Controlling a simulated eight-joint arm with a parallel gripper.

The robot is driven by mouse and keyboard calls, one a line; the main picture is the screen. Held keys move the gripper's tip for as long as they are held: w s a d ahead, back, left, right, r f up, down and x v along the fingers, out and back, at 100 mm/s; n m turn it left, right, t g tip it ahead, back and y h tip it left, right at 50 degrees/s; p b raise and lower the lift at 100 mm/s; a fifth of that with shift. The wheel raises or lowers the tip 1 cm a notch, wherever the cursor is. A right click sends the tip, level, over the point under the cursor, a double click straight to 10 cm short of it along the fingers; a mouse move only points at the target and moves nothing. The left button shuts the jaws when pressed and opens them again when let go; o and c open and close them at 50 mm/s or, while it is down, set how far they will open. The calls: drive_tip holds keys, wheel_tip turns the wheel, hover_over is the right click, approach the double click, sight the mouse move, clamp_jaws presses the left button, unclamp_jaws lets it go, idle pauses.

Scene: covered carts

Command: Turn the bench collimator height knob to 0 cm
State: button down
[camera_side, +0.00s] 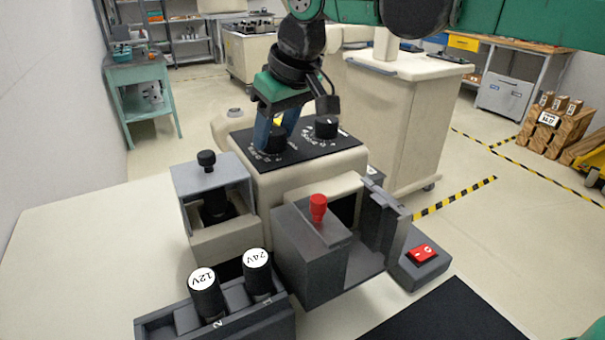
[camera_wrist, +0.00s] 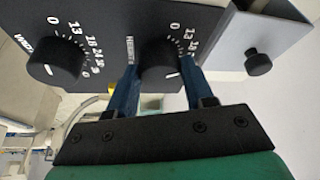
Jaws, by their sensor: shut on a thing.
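The black bench collimator panel (camera_side: 300,150) carries two round black knobs. My gripper (camera_side: 274,141) is at the left knob in the side view, its blue fingers pointing down. In the wrist view, my gripper (camera_wrist: 159,66) has one finger on each side of the height knob (camera_wrist: 160,52), shut on it. A white pointer mark shows at this knob's lower right edge, well away from the 0 printed above it. The rest of its scale is partly hidden by the right finger. The other knob (camera_wrist: 55,64) stands free at left; it is also in the side view (camera_side: 326,127).
A grey box with a black plunger (camera_side: 207,160) stands left of the panel. In front are a grey housing with a red knob (camera_side: 318,208), a red rocker switch (camera_side: 424,253), and 12V and 24V cylinders (camera_side: 206,292) in a tray. The bench at left is bare.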

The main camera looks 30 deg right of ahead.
drive_tip(key=n+g+y, duration=0.1)
drive_tip(key=n, duration=0.3)
drive_tip(key=shift+d+n, duration=0.15)
drive_tip(key=shift+n, duration=0.15)
drive_tip(key=shift+w+n+g+y, duration=0.1)
drive_tip(key=shift+n+g+y, duration=0.3)
drive_tip(key=shift+n, duration=0.75)
drive_tip(key=shift+n+g+y, duration=0.3)
drive_tip(key=shift+n+y, duration=0.1)
drive_tip(key=shift+n, duration=0.75)
drive_tip(key=shift+c, duration=1.7)
unclamp_jaws()
drive_tip(key=shift+r, duration=0.1)
drive_tip(key=shift+v, duration=2.75)
